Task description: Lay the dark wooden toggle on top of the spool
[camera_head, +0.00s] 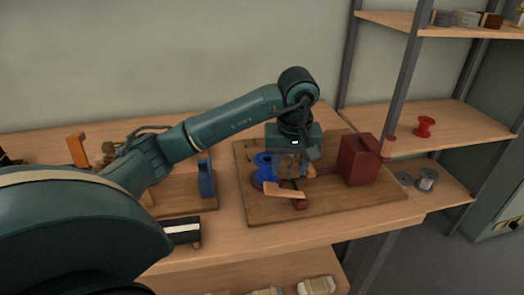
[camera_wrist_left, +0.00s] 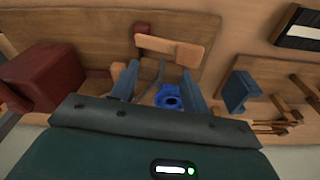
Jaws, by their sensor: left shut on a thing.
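A blue spool (camera_head: 263,169) stands on the wooden board just left of my left gripper in the head view. It also shows between the fingers in the left wrist view (camera_wrist_left: 168,97). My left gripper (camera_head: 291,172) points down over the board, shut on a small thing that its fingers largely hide. I cannot clearly make out the dark wooden toggle. A pale wooden piece (camera_head: 285,190) lies in front of the gripper, with a dark red-brown piece (camera_head: 301,204) at its near end; both show in the wrist view. My right gripper is not in view.
A dark red block (camera_head: 358,160) stands right of the gripper on the board (camera_head: 345,200). A blue upright part (camera_head: 206,178) and an orange post (camera_head: 77,150) stand to the left. A red spool (camera_head: 425,126) is on the shelf. The board's front right is clear.

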